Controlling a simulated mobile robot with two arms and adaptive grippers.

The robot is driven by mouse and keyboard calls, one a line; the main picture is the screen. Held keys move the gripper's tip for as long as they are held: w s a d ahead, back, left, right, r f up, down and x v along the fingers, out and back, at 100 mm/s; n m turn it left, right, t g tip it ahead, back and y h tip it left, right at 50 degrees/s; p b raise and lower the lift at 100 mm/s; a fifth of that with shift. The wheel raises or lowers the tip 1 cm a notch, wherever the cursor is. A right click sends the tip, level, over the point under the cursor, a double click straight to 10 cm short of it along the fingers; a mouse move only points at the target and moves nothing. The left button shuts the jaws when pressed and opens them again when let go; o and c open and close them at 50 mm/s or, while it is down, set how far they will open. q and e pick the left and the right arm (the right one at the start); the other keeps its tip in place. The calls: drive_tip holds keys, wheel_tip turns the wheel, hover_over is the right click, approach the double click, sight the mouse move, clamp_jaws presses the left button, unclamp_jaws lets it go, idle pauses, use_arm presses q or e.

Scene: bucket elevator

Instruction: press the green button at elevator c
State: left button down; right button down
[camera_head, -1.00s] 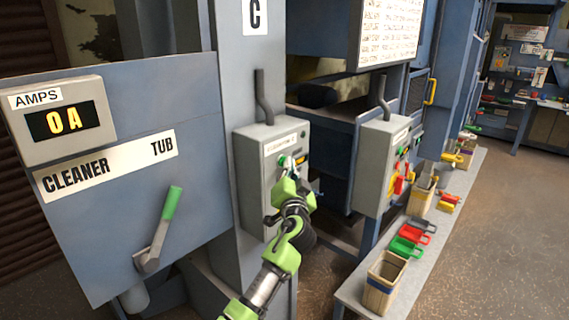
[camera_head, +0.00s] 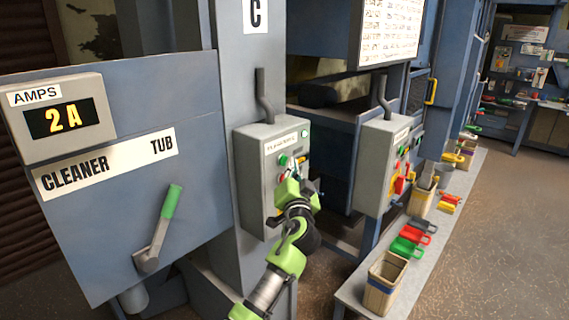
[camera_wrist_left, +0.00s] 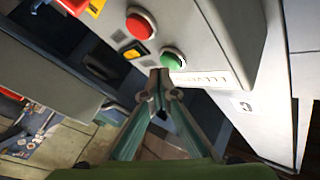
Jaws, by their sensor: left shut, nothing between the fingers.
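The grey control box (camera_head: 264,190) is mounted on the column under the "C" sign (camera_head: 256,14). Its green button (camera_head: 283,160) shows at the upper part of its face. In the left wrist view the green button (camera_wrist_left: 172,58) is just beyond the fingertips, beside a red button (camera_wrist_left: 141,22) and a small yellow and black switch (camera_wrist_left: 136,50). My left gripper (camera_head: 292,178) is shut and empty, close in front of the box; in the wrist view its fingertips (camera_wrist_left: 160,82) appear slightly apart from the green button. My right gripper is out of view.
A panel at left carries an amps display (camera_head: 63,118) reading "2A" and a green-handled lever (camera_head: 160,230). A second control box (camera_head: 372,170) stands to the right. A low bench (camera_head: 345,293) holds bins and coloured scoops. The floor at right is clear.

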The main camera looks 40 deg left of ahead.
use_arm(q)
drive_tip(key=shift+d, duration=0.2)
drive_tip(key=d+b, duration=0.1)
drive_tip(key=d, duration=0.4)
drive_tip(key=shift+s, duration=0.15)
idle(0.9)
